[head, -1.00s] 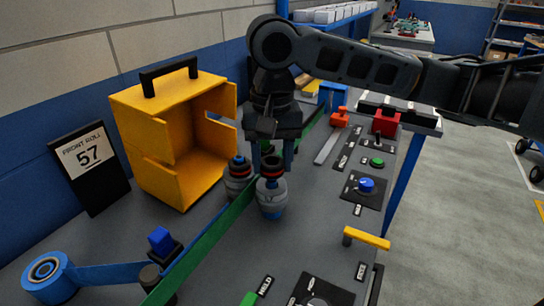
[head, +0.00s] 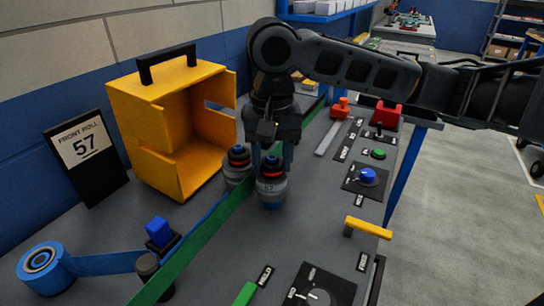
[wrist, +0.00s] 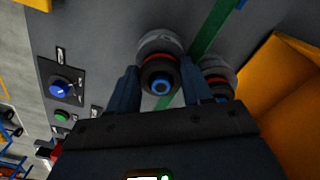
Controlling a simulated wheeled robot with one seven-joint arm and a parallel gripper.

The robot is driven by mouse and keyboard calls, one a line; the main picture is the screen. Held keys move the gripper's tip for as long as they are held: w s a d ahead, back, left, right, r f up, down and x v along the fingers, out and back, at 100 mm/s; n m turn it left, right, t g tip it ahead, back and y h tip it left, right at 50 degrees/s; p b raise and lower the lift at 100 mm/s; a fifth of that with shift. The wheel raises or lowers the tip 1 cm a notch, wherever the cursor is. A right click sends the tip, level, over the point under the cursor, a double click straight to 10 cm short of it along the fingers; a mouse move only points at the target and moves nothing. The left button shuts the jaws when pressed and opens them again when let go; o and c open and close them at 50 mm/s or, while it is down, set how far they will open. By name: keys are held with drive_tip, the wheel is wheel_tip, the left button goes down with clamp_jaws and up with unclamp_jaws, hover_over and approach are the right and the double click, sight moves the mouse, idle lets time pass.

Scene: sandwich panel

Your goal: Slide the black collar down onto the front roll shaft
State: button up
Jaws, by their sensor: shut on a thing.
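The front roll (head: 272,190) is a grey-banded roll standing upright on the bench, on the near side of the green strip. My gripper (head: 272,158) points down over it, one finger on each side of its top. The black collar (wrist: 152,78) sits between the fingers in the wrist view, and my gripper (wrist: 160,92) is shut on it. A blue shaft end (wrist: 160,86) shows in the collar's hole, with a red band around the roll behind it. The fingers partly hide the collar in the head view; whether it is fully seated is unclear.
A second, similar roll (head: 237,175) stands close behind on the other side of the green strip (head: 205,237). A yellow open box (head: 150,105) and a "FRONT ROLL 57" sign (head: 84,150) stand at left. A blue knob (head: 367,175) and yellow handle (head: 368,229) are at right.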

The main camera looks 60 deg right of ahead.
drive_tip(key=o, duration=1.1)
drive_tip(key=shift+o, duration=0.2)
drive_tip(key=shift+r, duration=0.15)
wheel_tip(320, 180, up, 8)
drive_tip(key=p, duration=0.8)
drive_tip(key=shift+a, duration=0.1)
